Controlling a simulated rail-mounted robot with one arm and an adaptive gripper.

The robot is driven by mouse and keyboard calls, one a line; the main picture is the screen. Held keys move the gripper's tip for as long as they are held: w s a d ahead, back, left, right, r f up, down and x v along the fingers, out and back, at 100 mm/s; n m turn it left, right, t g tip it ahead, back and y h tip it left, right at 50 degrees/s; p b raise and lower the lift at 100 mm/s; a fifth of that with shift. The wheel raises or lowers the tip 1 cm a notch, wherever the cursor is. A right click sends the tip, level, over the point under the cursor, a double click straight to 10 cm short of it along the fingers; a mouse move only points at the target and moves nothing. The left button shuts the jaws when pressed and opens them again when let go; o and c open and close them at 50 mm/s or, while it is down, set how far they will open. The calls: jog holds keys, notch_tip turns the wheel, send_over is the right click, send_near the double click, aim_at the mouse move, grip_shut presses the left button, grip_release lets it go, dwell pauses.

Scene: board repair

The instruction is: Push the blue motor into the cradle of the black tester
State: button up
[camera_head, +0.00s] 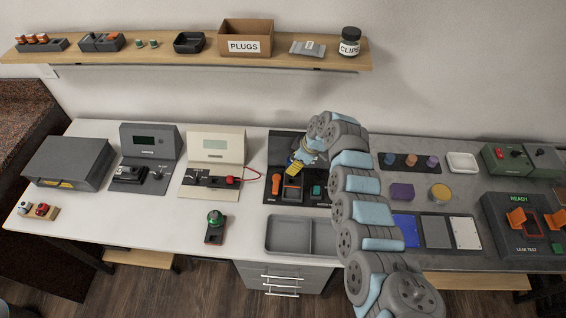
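The black tester (284,146) stands at the back middle of the table, with an orange lever (276,185) at left, a dark orange-edged part (291,188) in the middle and a green part (316,190) at right. My gripper (294,171) is over the tester, just above and behind the orange-edged part. Blue and yellow patches show at the end of my arm. I cannot tell whether the blue motor is among them, and no separate blue motor can be made out. The fingers are too small and covered to read, and my arm hides the tester's right side.
A grey two-part tray (289,251) lies in front of the tester. A cream tester (216,147) and a dark grey tester (150,138) stand to its left. A green-topped device (215,222) lies front left. A leak-test box (511,237) is far right. A shelf (193,57) hangs behind.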

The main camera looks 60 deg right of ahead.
jog(key=shift+d+f+b, duration=0.1)
jog(key=shift+f+b, duration=2)
jog(key=shift+f, duration=0.6)
jog(key=shift+s, duration=0.1)
jog(key=shift+f+b, duration=1)
jog(key=shift+b, duration=0.1)
dwell(1.9)
jog(key=o, duration=1.5)
jog(key=shift+r+p, duration=0.3)
jog(key=shift+r, duration=0.95)
